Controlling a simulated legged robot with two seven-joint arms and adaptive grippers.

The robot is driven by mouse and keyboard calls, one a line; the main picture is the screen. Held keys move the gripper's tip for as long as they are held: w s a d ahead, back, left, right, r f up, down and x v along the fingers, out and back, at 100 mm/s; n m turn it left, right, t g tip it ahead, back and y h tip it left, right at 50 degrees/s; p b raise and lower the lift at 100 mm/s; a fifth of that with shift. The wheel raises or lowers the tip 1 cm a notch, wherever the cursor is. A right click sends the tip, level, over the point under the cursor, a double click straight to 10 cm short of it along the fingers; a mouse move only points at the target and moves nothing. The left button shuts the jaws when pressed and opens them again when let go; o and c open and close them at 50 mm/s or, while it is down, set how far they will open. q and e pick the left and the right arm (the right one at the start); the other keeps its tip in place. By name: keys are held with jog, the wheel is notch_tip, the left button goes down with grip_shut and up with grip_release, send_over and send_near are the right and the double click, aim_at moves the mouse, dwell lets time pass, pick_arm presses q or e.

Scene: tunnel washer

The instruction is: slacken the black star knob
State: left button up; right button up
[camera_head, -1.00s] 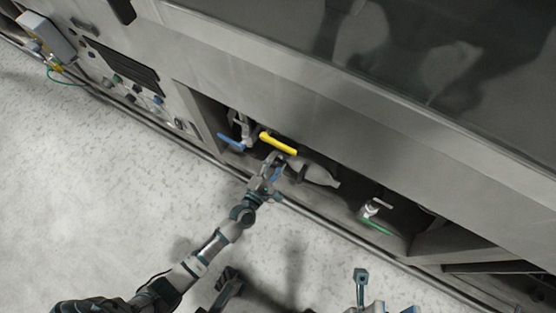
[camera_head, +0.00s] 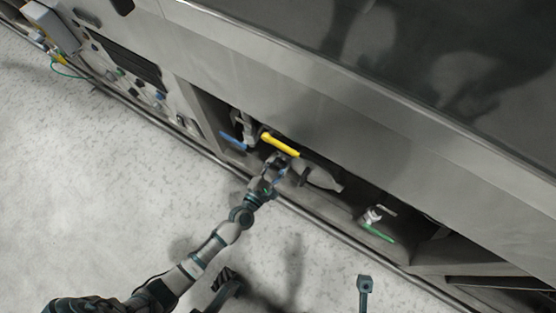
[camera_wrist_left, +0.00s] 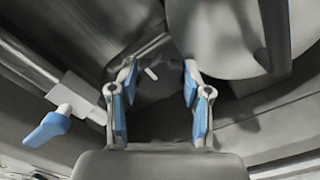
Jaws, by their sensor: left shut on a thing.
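The black star knob (camera_wrist_left: 156,88) shows as a dark shape with a small white mark, in deep shadow in the left wrist view. My left gripper (camera_wrist_left: 160,92) has a blue-padded finger on each side of it and is shut on it. The knob's star outline is hard to make out. In the head view my left gripper (camera_head: 277,166) reaches into the machine's low opening, just below the yellow handle, and hides the knob.
The yellow handle (camera_head: 281,144) and a blue handle (camera_head: 232,140) are close by. The blue handle also shows in the left wrist view (camera_wrist_left: 47,130). A pale cone-shaped fitting (camera_head: 322,177) and a green handle (camera_head: 378,233) are to the right. The speckled floor (camera_head: 110,190) is clear.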

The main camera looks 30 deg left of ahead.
pick_arm(q)
jog(key=o, duration=1.2)
jog(key=shift+s+d+f, duration=0.1)
jog(key=shift+f, duration=0.35)
jog(key=shift+r, duration=0.15)
jog(key=shift+r, duration=0.1)
jog(key=shift+s, duration=0.35)
jog(key=s, duration=1.1)
jog(key=shift+s+a, duration=0.1)
jog(key=shift+a, duration=0.2)
